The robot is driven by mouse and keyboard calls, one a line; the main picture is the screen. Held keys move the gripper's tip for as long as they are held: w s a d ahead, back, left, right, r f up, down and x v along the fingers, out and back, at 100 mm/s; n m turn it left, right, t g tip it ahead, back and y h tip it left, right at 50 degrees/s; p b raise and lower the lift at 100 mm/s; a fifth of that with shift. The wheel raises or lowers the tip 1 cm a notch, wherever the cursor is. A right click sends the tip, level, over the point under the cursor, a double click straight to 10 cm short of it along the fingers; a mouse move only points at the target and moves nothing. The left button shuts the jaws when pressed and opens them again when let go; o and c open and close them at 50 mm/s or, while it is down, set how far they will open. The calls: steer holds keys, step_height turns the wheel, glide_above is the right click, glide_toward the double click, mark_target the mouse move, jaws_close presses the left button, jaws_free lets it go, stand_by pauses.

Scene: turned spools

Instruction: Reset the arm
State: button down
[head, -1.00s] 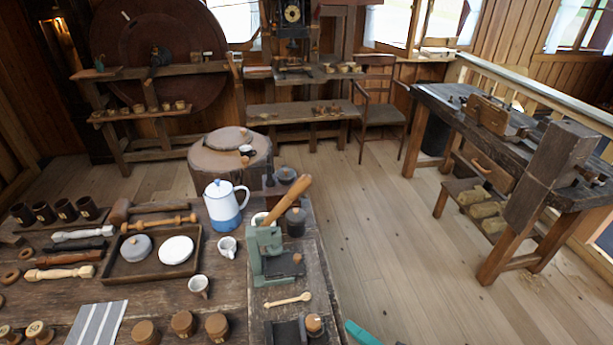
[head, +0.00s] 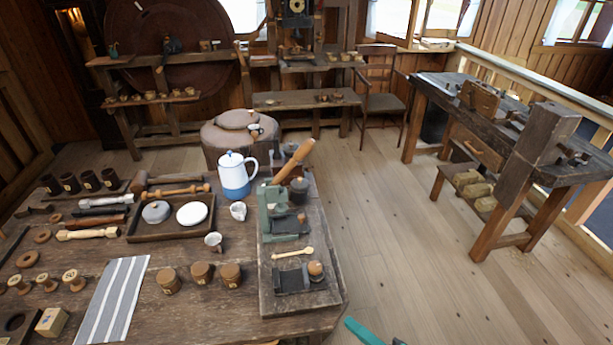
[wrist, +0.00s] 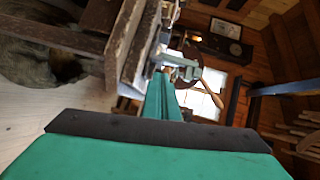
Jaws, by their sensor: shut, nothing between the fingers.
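My gripper (wrist: 163,98) shows in the wrist view as green fingers closed together, with nothing between them. Its green and black body fills the bottom of that view. In the head view only a teal part of my arm (head: 362,331) shows at the bottom edge, on the floor side of the workbench's right edge. The fingers are not clearly visible there. The wrist view is turned sideways, with wooden edges beside the fingers and a window beyond; I cannot tell whether anything is touched.
The wooden workbench (head: 190,310) holds turned spools (head: 75,280), a striped cloth (head: 115,295), a tray (head: 135,236), a blue-and-white pot (head: 235,176) and a green press (head: 277,212). A second bench (head: 425,91) stands at right. The plank floor (head: 430,270) between is open.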

steer(key=s+a+f+m+h, duration=0.1)
steer(key=s+a+f+h, duration=0.15)
steer(key=f, duration=0.35)
steer(key=s+a+f+m+h, duration=0.1)
steer(key=s+a+f+h, duration=0.15)
steer(key=f, duration=0.45)
steer(key=s+a+f+n+g+h, duration=0.1)
steer(key=s+a+f+n+h, duration=0.1)
steer(key=s+h, duration=0.45)
steer(key=s+a+r+n+t, duration=0.2)
steer(key=s+r+n, duration=0.2)
steer(key=s+r, duration=0.3)
steer(key=s+a+r+n+t, duration=0.2)
steer(key=s+a+r+n, duration=0.1)
steer(key=s+r, duration=0.4)
step_height(320, 180, up, 3)
steer(key=shift+s+a+r+n, duration=0.2)
steer(key=shift+s+n, duration=0.1)
steer(key=shift+n, duration=0.4)
steer(key=shift+y, duration=0.25)
